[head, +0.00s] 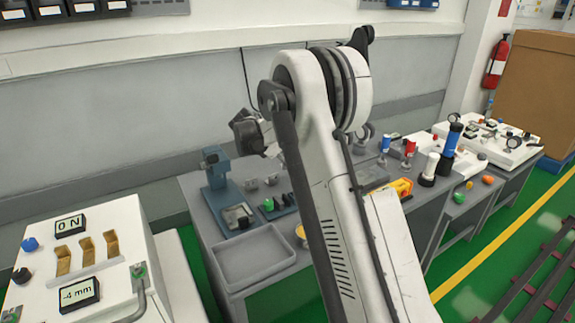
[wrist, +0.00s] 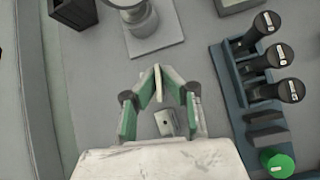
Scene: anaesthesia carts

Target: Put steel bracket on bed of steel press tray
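My gripper (wrist: 158,76) has its green-padded fingers nearly together around a thin pale piece, which looks like the steel bracket (wrist: 158,86) seen edge-on. A small grey plate with a dark hole shows between the finger links; I cannot tell whether it belongs to the bracket. In the head view my gripper (head: 252,132) is dark and partly hidden by my arm, above the table's back edge. The blue steel press (head: 214,168) stands at the table's left, with a pale metal bed (head: 238,216) at its foot. It is apart from my gripper.
An empty grey tray (head: 254,258) lies at the table's front left. A blue rack (wrist: 235,100) with black handles and a green knob (wrist: 277,163) stands close to my gripper's right. Clamps, bottles and a yellow device (head: 402,187) crowd the table's right side.

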